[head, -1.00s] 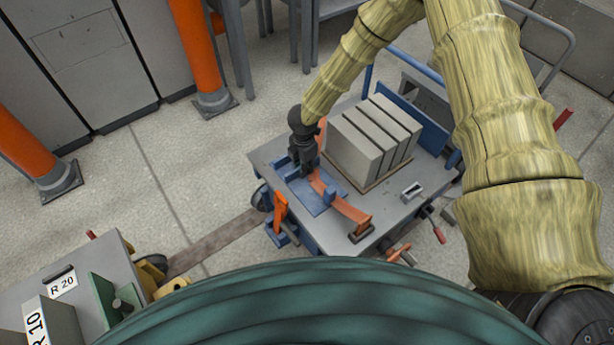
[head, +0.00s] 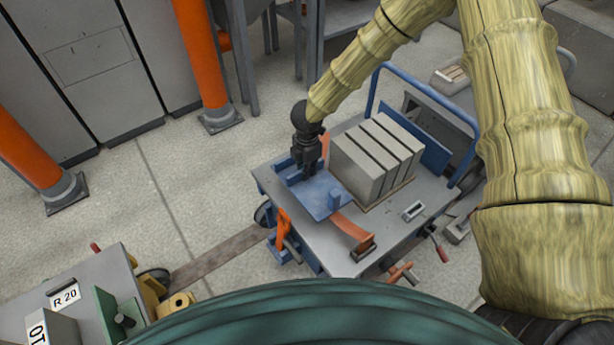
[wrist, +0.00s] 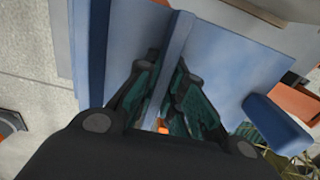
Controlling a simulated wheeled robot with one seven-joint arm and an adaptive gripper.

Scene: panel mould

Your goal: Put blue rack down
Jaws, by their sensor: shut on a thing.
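The blue rack (head: 324,194) is a flat plate with upright ends and a middle rib. In the head view it is over the left part of the grey cart top (head: 391,231) and covers much of an orange curved strip (head: 351,228). My gripper (head: 309,174) is shut on the rack from above. In the wrist view the fingers (wrist: 170,88) sit on both sides of the rack's rib (wrist: 178,45). The rack looks raised above the strip, but its underside and any contact there are hidden.
Several grey blocks (head: 372,155) stand just right of the rack on the cart. A blue handrail (head: 420,88) rises behind them. An orange clamp (head: 283,229) is at the cart's left edge. Bare cart top lies front right, around a small metal fitting (head: 413,211).

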